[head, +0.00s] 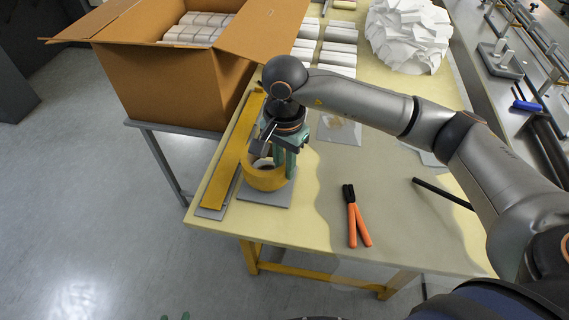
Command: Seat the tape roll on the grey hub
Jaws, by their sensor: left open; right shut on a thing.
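The yellow tape roll (265,181) is at the left front of the table, over a grey plate (277,196). My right gripper (279,160) points down at the roll, with its teal fingers shut on the roll's wall. The roll looks roughly level, but I cannot tell whether it rests on the plate or hangs just above it. The grey hub is not clearly visible; the roll and fingers hide that spot. Only the teal fingertips of my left gripper (175,317) show at the bottom edge, open and away from the table.
A yellow bar (235,155) lies along the table's left edge. An open cardboard box (165,85) stands behind it. Orange-handled pliers (356,217) and a black rod (442,193) lie to the right. White packs (338,47) and a crumpled white pile (407,35) are at the back.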

